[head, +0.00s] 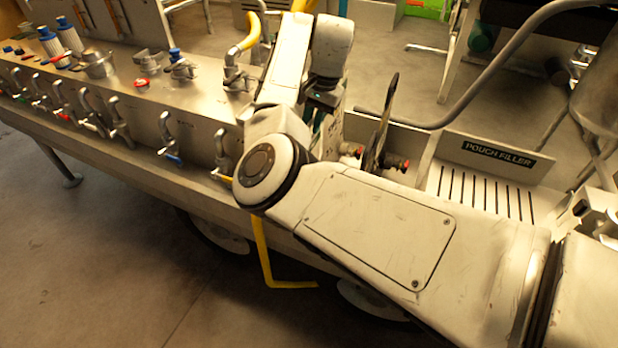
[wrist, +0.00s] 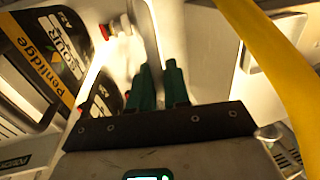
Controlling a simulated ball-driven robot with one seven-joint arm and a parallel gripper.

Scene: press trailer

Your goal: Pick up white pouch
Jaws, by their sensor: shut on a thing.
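My gripper (wrist: 159,70) shows in the wrist view as two green fingers close together, shut. In the head view my arm covers most of the gripper and the pouch cannot be made out clearly.
A large black and yellow "SOUR" label (wrist: 50,45) is at the left of the wrist view. A yellow hose or bar (wrist: 272,50) crosses its right side. In the head view, a steel bench with valves (head: 135,115) runs left, and the slotted pouch filler (head: 485,190) stands right.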

